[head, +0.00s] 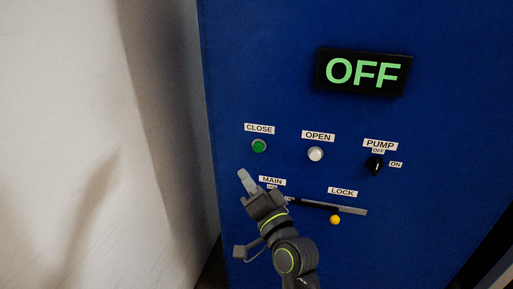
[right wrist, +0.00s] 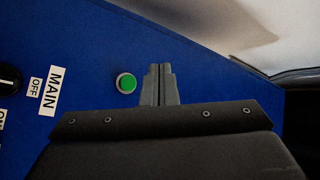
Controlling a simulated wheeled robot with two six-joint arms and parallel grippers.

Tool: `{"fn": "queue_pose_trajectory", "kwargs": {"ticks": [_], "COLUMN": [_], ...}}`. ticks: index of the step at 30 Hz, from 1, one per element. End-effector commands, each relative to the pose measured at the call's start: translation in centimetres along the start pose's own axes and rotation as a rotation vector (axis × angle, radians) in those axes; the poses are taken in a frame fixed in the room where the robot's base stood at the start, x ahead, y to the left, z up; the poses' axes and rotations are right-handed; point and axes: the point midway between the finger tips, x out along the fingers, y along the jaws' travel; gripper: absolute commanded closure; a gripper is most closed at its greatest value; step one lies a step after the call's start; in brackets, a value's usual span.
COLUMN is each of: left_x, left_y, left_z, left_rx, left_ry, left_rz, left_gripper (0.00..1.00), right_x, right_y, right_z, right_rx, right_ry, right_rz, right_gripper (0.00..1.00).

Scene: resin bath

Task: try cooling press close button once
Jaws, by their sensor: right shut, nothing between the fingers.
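The green close button (head: 259,146) sits on the blue panel under a CLOSE label (head: 259,128). My right gripper (head: 243,175) is shut and empty, with its fingertips below and slightly left of the button in the head view. I cannot tell how far the fingertips are from the panel. My left gripper is not in view.
The blue panel (head: 300,100) also carries a display reading OFF (head: 362,72), a white OPEN button (head: 316,154), a black PUMP knob (head: 375,165) and a yellow knob (head: 335,220) under LOCK. My right arm partly covers the MAIN area. A pale wall (head: 80,140) stands left.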

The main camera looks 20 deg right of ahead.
Motion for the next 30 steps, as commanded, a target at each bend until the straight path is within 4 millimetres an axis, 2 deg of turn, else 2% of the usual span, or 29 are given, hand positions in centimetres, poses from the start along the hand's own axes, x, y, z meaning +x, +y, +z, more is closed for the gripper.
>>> {"fn": "queue_pose_trajectory", "kwargs": {"ticks": [8,24,30], "left_x": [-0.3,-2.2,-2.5], "left_y": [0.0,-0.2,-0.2], "left_z": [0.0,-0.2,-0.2], "left_rx": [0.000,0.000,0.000], "left_ry": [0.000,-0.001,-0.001], "left_rz": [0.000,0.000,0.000], "left_gripper": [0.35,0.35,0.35], "right_x": [0.3,5.0,6.0], "right_y": [0.2,3.6,4.3], "right_z": [-0.2,-3.6,-4.3], "right_rx": [-0.002,-0.004,-0.001], "right_ry": [-0.002,-0.003,-0.001], "right_rz": [0.001,0.002,0.001], "right_gripper": [1.00,1.00,1.00]}}
